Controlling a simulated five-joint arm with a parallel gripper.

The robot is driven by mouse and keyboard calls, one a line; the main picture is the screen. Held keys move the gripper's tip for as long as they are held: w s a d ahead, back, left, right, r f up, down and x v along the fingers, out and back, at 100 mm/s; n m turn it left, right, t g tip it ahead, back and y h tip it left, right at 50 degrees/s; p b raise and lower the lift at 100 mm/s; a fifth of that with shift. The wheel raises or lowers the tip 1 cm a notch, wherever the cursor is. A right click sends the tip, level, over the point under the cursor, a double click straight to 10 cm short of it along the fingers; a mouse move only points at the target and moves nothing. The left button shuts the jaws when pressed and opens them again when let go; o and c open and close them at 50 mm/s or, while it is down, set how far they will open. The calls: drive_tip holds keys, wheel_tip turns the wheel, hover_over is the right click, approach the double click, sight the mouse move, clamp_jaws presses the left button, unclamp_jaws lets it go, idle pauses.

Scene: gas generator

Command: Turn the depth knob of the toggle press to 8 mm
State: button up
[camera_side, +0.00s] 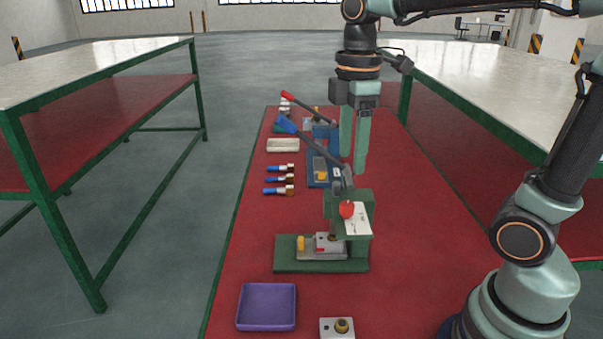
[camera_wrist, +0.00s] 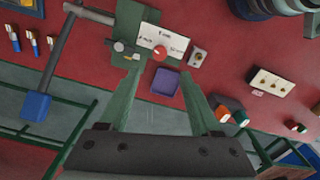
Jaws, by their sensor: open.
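The green toggle press (camera_side: 352,200) stands on its green base on the red bench, in the middle of the side view. Its red depth knob (camera_side: 347,209) sits on the upper body beside a white scale plate (camera_side: 358,220). The wrist view also shows the red knob (camera_wrist: 160,52) and the plate (camera_wrist: 172,41); the markings are too small to read. A grey lever with a blue handle (camera_side: 285,124) rises to the left. My gripper (camera_side: 354,165) is open and empty, fingers pointing down, above and behind the press. In the wrist view my fingers (camera_wrist: 162,72) frame the knob area, apart from it.
A purple tray (camera_side: 266,307) and a small white block (camera_side: 337,328) are in front of the press. Several blue-handled parts (camera_side: 279,179) and a pale block (camera_side: 283,145) lie behind left. A blue device (camera_side: 318,172) and a red-handled lever (camera_side: 288,96) stand farther back.

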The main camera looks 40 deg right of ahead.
sight(347, 204)
wheel_tip(347, 204, down, 10)
drive_tip(key=shift+r, duration=0.1)
idle(0.4)
clamp_jaws()
